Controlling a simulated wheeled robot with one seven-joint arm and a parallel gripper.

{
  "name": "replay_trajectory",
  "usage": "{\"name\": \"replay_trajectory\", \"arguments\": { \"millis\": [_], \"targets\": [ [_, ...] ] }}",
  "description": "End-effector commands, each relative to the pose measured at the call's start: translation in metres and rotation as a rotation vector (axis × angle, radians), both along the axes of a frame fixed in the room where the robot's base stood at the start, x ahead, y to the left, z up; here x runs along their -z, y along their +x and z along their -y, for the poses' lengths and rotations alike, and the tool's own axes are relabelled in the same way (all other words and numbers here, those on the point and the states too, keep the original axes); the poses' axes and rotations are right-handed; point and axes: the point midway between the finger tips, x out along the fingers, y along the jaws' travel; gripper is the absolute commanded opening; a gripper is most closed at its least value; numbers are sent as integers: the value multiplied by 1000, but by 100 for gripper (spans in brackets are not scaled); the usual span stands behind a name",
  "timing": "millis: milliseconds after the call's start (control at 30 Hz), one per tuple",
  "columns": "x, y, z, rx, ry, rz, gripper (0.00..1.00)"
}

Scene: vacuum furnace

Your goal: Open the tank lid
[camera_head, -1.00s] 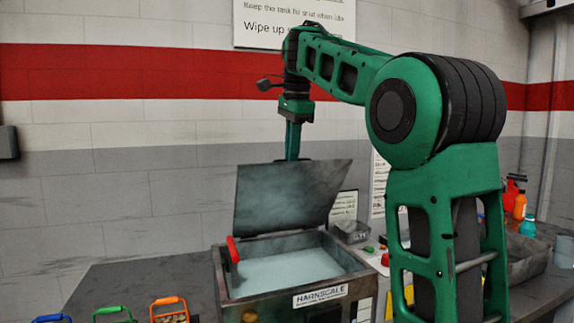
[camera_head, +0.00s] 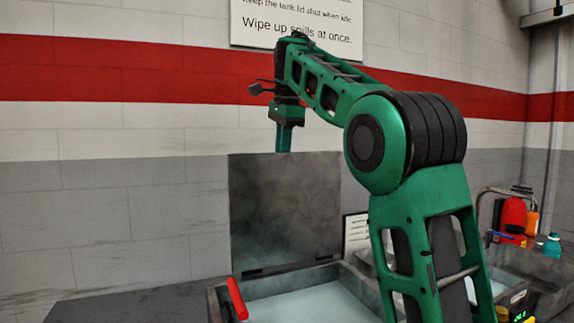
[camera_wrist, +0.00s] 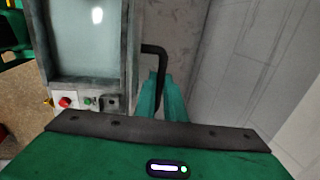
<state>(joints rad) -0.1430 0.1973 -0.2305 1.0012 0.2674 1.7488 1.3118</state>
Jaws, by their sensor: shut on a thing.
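The tank lid (camera_head: 284,205) is a dark grey mottled plate standing about upright at the back of the tank (camera_head: 212,301). The tank is open, with pale blue-grey liquid (camera_head: 310,303) inside; the liquid also shows in the wrist view (camera_wrist: 90,38). My gripper (camera_head: 284,146) comes down behind the lid's top edge, and its fingertips are hidden there in the head view. In the wrist view my teal fingers (camera_wrist: 166,98) are shut on a black bent handle (camera_wrist: 154,49) beside the lid's outer face.
A red lever (camera_head: 237,298) stands at the tank's left rim. The wall is close behind the lid, with a sign (camera_head: 297,22) above. A red bottle (camera_head: 513,213) and a teal bottle (camera_head: 552,246) stand at the right. A red button (camera_wrist: 65,102) shows on the tank's panel.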

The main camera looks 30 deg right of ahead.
Motion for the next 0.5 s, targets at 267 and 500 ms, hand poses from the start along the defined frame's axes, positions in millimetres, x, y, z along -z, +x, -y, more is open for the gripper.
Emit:
{"name": "replay_trajectory", "arguments": {
  "millis": [267,500],
  "targets": [
    [-4,5,1,0,-1,16,0],
    [-4,5,0,-1,-2,17,0]
  ]
}}
